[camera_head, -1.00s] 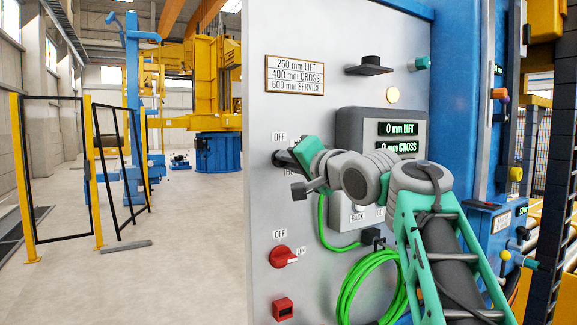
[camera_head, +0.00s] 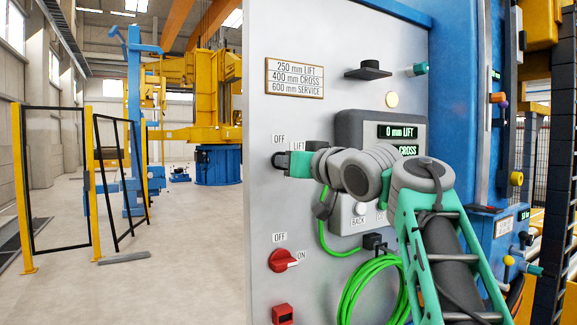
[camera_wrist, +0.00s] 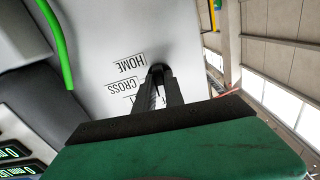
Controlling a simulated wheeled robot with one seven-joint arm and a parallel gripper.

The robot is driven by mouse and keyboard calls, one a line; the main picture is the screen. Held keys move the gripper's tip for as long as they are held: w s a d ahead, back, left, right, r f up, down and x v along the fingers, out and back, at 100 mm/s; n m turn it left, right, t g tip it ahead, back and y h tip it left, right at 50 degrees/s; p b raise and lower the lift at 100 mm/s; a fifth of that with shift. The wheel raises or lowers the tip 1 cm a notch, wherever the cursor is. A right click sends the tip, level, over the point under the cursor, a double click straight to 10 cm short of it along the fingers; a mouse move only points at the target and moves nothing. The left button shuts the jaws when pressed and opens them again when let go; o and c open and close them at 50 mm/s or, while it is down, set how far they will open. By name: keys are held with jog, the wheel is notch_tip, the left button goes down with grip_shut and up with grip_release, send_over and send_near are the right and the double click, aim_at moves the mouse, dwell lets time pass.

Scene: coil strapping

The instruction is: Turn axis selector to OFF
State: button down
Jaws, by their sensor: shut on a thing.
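The axis selector (camera_wrist: 156,71) is a small black knob on the grey panel, mostly hidden between my fingertips. In the head view, its dark edge shows at the panel's left side (camera_head: 275,160), just below the OFF label (camera_head: 278,139) and left of the LIFT label. My gripper (camera_wrist: 164,86) is shut on this knob, with its black fingers reaching to the panel. The knob's exact pointing direction cannot be told.
A display box (camera_head: 350,135) with green readouts is right of my gripper. Below are a red OFF/ON switch (camera_head: 284,260), a coiled green cable (camera_head: 366,292) and a red block (camera_head: 282,314). Open floor lies left of the panel.

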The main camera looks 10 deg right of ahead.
jog(key=shift+f+n, duration=0.1)
jog(key=shift+n, duration=0.4)
jog(key=c, duration=1.4)
grip_release()
jog(key=shift+c, duration=0.2)
jog(key=b+v, duration=0.2)
jog(key=v, duration=0.6)
